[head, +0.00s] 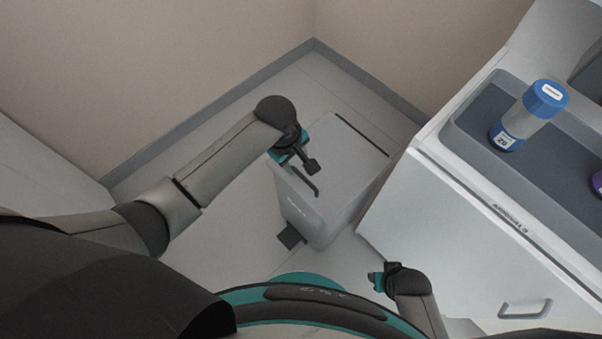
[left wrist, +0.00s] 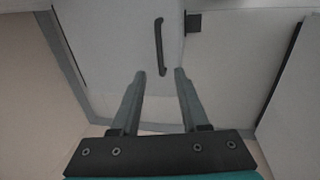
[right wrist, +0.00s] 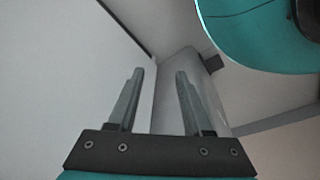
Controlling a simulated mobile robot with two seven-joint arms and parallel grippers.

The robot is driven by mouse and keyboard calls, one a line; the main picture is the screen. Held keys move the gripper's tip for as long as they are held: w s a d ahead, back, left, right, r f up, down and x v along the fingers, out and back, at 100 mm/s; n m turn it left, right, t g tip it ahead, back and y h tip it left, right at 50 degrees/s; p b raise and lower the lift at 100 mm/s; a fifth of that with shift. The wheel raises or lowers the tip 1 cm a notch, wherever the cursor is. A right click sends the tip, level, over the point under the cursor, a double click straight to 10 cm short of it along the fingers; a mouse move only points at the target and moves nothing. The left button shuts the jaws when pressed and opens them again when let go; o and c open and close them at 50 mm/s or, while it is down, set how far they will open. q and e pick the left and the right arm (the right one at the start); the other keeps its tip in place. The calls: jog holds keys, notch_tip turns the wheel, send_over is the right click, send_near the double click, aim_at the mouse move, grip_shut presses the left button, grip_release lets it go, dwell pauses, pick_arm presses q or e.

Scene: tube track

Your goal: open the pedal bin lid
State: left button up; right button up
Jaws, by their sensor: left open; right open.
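The grey pedal bin (head: 345,205) stands on the floor against the white cabinet, and its lid (head: 342,150) looks shut. A dark bar handle (head: 305,182) shows at its front upper edge, and also in the left wrist view (left wrist: 159,47). The black pedal (head: 290,236) juts out at the base. My left gripper (head: 312,166) is open over the front edge of the lid, close to the handle. In the left wrist view the handle's end lies between the fingertips in the picture; contact cannot be told. My right gripper (head: 375,282) is open and empty, nearer my body, beside the cabinet.
The white cabinet (head: 450,220) with a pull handle borders the bin on the right. On it, a grey tray (head: 452,128) holds a blue-capped tube (head: 525,115). Walls (head: 200,60) close off the back. Floor left of the bin is clear.

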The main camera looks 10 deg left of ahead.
aim_at(302, 176)
pick_arm(q)
jog(key=f+b, duration=0.1)
jog(key=f, duration=0.1)
jog(key=f+b, duration=0.2)
jog(key=f, duration=0.1)
jog(key=w+f+b, duration=0.1)
jog(key=f, duration=0.1)
jog(key=shift+w+d+f+b, duration=0.1)
jog(key=shift+d+f+b, duration=0.1)
jog(key=shift+d+b, duration=0.2)
jog(key=shift+f, duration=0.35)
pick_arm(e)
jog(key=w+a+r+t, duration=0.1)
jog(key=w+r, duration=0.3)
jog(key=r, duration=0.6)
jog(key=shift+w+a+r, duration=0.35)
pick_arm(q)
jog(key=shift+c, duration=0.2)
grip_shut()
